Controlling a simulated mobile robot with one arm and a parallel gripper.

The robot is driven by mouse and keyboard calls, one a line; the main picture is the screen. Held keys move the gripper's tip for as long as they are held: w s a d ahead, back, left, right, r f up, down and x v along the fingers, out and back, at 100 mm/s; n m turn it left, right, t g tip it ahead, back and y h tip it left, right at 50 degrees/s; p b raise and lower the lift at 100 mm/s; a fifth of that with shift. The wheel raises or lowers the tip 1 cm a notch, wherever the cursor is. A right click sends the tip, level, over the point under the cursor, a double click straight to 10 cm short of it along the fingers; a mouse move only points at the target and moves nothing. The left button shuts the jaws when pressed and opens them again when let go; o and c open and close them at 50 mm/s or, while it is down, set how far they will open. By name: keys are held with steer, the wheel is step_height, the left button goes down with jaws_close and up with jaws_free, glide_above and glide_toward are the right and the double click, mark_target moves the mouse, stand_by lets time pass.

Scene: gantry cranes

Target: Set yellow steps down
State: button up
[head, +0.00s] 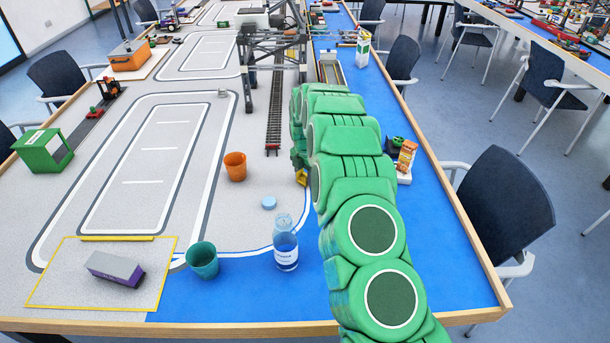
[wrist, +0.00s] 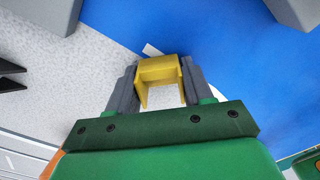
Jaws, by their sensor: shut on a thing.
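The yellow steps (wrist: 160,70) sit between the two grey fingers of my gripper (wrist: 159,74) in the wrist view. My gripper is shut on them, one finger against each side. Blue and speckled grey table surface shows behind them. In the head view a small part of the yellow steps (head: 301,178) shows at the left edge of my green arm, near the blue and grey border. The arm hides most of my gripper there. I cannot tell whether the steps touch the table.
An orange cup (head: 235,166), a light blue disc (head: 268,203), a water bottle (head: 286,244) and a teal cup (head: 202,260) stand left of my arm. A gantry crane (head: 270,62) spans rails (head: 274,115) farther back. A purple-grey container (head: 115,268) lies inside a yellow outline at front left.

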steer(key=o, duration=1)
steer(key=shift+f, duration=0.1)
step_height(320, 180, up, 12)
steer(key=s+d+r+m, duration=0.3)
steer(key=s+r+m, duration=0.4)
steer(key=s+r, duration=0.55)
steer(key=s+d+r+m, duration=0.2)
steer(key=s+r+m, duration=0.15)
steer(key=s, duration=0.55)
steer(key=s+d+r+m+g, duration=0.15)
steer(key=s+m, duration=0.25)
steer(key=s, duration=0.5)
steer(key=s+d+r+m, duration=0.3)
steer(key=s+m, duration=0.1)
steer(key=s, duration=0.6)
steer(key=s+m, duration=0.2)
steer(key=s, duration=0.4)
steer(key=s+d+f+m, duration=0.1)
steer(key=s+m, duration=0.2)
steer(key=s, duration=0.3)
steer(key=s+d+f+m, duration=0.1)
steer(key=s+m, duration=0.2)
steer(key=s, duration=0.2)
steer(key=shift+s+d+f+m, duration=0.15)
steer(key=shift+s+m, duration=0.1)
steer(key=shift+s, duration=0.15)
